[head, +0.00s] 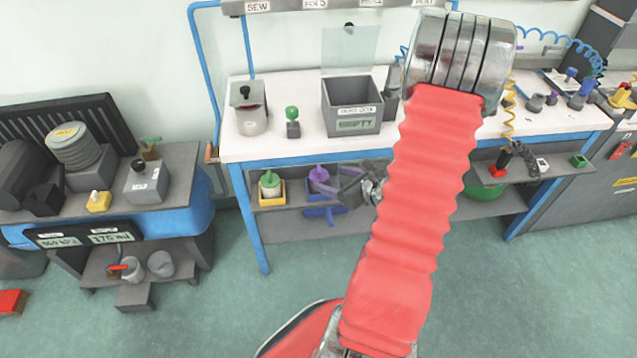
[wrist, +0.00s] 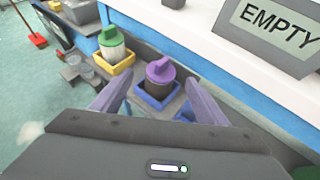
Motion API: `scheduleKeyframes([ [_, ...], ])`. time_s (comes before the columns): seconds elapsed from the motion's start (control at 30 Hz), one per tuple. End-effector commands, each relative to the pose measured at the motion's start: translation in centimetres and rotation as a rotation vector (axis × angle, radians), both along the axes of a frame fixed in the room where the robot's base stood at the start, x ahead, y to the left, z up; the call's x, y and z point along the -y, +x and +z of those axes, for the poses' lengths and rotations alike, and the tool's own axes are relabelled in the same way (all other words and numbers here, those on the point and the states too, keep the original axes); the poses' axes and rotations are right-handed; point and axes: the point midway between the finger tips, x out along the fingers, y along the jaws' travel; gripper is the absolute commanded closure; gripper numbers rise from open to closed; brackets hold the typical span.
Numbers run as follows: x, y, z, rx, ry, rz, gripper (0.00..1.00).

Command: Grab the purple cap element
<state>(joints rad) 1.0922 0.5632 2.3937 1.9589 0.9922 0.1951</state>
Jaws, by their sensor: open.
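The purple cap element (head: 319,176) tops a dark grey cylinder that stands in a blue tray on the shelf under the white bench. It also shows in the wrist view (wrist: 160,70), just beyond and between my fingers. My gripper (wrist: 158,100) is open, with one finger on each side of the blue tray. In the head view my gripper (head: 362,186) is at the right of the purple cap. I cannot tell whether the fingers touch anything.
A green-capped white jar (head: 270,185) stands in a yellow tray left of the purple cap. The white bench top (head: 300,143) lies above the shelf. A grey box with an EMPTY label (head: 352,105) stands on the bench. Free floor lies in front.

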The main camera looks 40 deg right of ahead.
Motion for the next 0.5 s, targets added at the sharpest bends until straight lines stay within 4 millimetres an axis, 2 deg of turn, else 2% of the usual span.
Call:
scheduleKeyframes([
  [0.27,0.0,0.5,-0.3,0.0,0.0,0.001,0.32],
  [0.5,0.2,2.9,-1.8,-0.001,0.001,0.003,0.32],
])
